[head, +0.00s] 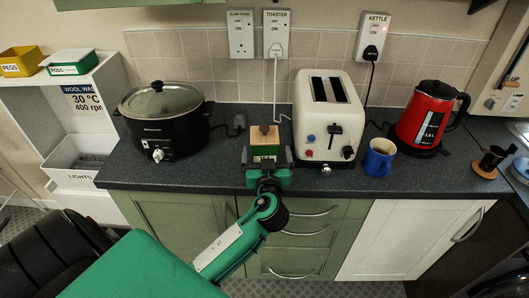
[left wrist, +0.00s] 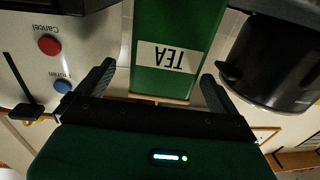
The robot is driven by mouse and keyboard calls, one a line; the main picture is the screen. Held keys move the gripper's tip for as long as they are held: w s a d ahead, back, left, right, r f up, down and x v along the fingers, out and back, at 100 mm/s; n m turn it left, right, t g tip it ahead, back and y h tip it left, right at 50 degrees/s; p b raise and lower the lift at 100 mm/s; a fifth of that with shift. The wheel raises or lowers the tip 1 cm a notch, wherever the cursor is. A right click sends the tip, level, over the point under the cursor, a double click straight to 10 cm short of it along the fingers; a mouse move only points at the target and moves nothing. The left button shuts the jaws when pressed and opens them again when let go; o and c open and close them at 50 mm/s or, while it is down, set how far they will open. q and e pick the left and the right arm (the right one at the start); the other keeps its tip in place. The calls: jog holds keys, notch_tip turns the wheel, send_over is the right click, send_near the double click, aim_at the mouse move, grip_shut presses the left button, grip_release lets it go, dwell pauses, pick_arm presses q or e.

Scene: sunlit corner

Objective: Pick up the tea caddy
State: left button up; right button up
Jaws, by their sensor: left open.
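The tea caddy (head: 265,135) is a green box with a wooden lid and knob. It stands upright on the dark worktop, between the slow cooker and the toaster. In the left wrist view the caddy (left wrist: 178,25) appears upside down with its white TEA label. My left gripper (head: 267,157) is open in front of the caddy and hides its lower front. In the left wrist view the open fingers (left wrist: 158,72) show one on each side of the caddy's outline, with gaps. I cannot tell how far they reach around it. My right gripper is out of view.
The cream toaster (head: 323,118) stands close on the right, the black slow cooker (head: 165,125) on the left. A blue mug (head: 379,158) and red kettle (head: 428,115) stand farther right. A toaster cord (head: 276,85) hangs behind the caddy.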

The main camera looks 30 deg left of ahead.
pick_arm(q)
jog(key=p+x, duration=0.2)
jog(key=x, duration=0.2)
jog(key=shift+a+r, duration=0.1)
jog(key=shift+a, duration=0.25)
jog(key=shift+w+a, duration=0.15)
jog(key=shift+w, duration=0.15)
jog(key=c, duration=1.4)
